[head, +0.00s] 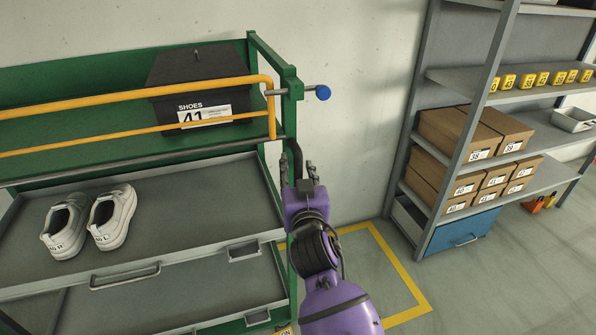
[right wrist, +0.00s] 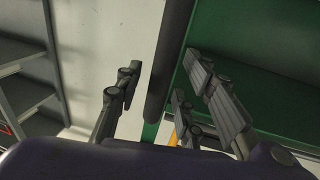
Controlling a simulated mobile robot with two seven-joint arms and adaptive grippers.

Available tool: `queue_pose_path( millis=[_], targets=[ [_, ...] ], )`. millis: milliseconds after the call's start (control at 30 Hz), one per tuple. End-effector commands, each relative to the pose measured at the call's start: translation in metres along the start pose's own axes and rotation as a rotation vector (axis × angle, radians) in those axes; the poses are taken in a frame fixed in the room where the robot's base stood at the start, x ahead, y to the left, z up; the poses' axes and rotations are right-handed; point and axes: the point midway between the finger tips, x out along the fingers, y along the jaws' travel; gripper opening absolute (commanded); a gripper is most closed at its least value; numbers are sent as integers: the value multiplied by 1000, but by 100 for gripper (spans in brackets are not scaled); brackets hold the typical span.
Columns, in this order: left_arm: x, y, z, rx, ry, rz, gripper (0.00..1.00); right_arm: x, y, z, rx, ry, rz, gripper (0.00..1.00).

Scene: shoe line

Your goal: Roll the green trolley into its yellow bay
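The green trolley (head: 190,205) stands at the left in the head view, with white shoes (head: 112,217) on its grey shelf. Its green side also shows in the right wrist view (right wrist: 285,45). The yellow bay outline (head: 403,267) is on the floor, right of the trolley and partly hidden by my right arm. My right gripper (head: 300,174) is at the trolley's right end, by a dark upright bar (head: 296,155). In the right wrist view the fingers are spread, with the bar (right wrist: 172,60) between their tips in the picture. Contact is not visible. My left gripper is not in view.
A black box labelled 41 (head: 196,75) sits on the trolley's upper level behind a yellow rail (head: 125,97). A grey rack (head: 468,100) with brown boxes (head: 460,140) and a blue drawer (head: 463,240) stands right of the bay. Visible floor inside the bay is clear.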

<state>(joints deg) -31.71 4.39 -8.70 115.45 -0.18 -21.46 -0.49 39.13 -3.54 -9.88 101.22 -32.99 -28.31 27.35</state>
Motion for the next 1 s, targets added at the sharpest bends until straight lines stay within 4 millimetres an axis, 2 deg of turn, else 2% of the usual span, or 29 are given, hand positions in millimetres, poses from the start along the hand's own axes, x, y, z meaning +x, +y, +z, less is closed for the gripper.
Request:
queue_pose_path(
  millis=[167, 433, 800, 1000],
  targets=[
    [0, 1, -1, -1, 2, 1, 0, 0, 0, 0, 0, 0, 0, 34],
    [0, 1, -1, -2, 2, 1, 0, 0, 0, 0, -1, 0, 0, 0],
    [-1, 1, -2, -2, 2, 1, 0, 0, 2, 0, -1, 0, 1, 0],
    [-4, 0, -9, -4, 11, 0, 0, 4, 22, -2, -5, 1, 6, 0]
  ],
)
